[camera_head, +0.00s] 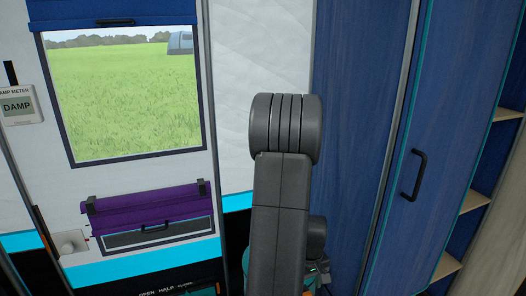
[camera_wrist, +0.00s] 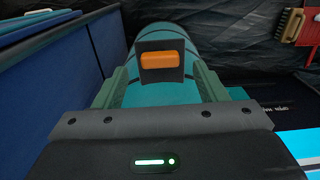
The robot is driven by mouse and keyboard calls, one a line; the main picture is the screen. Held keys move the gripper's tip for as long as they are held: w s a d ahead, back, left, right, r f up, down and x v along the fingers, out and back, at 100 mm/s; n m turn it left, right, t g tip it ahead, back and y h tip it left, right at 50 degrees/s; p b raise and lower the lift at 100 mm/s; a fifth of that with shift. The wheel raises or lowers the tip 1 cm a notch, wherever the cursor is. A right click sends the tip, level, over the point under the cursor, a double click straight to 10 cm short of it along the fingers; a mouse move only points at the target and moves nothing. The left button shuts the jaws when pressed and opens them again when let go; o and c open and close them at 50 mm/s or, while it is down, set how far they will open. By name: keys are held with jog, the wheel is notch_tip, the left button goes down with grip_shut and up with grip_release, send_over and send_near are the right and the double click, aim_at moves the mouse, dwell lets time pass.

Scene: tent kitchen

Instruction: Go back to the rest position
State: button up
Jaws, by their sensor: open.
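My gripper (camera_wrist: 162,78) shows in the wrist view with its two green fingers spread apart and nothing clearly held between them. Beyond the fingers is a teal rounded thing (camera_wrist: 157,35) with dark bands and an orange piece on a dark patch. I cannot tell how far it is from the fingertips. In the head view my grey arm stands upright in the middle and hides most of what is behind it. Only a bit of teal and dark parts shows at its lower right, and the fingers cannot be made out there.
A tall blue cabinet door (camera_head: 440,130) with a dark handle (camera_head: 414,176) is on the right, beside open shelves (camera_head: 474,201). On the left are a window (camera_head: 125,100), a damp meter (camera_head: 18,105) reading DAMP and a purple rolled cover (camera_head: 145,208). A brush (camera_wrist: 292,25) hangs in the wrist view.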

notch_tip(320, 180, down, 4)
jog(key=shift+f+b, duration=0.1)
jog(key=shift+b, duration=0.45)
jog(key=shift+r+m, duration=0.35)
jog(key=shift+m, duration=0.45)
jog(key=m+b, duration=0.1)
jog(key=m, duration=0.6)
jog(key=m+b, duration=0.1)
jog(key=m, duration=0.4)
jog(key=shift+m+b, duration=0.95)
jog(key=shift+m, duration=1.35)
jog(key=shift+r, duration=0.1)
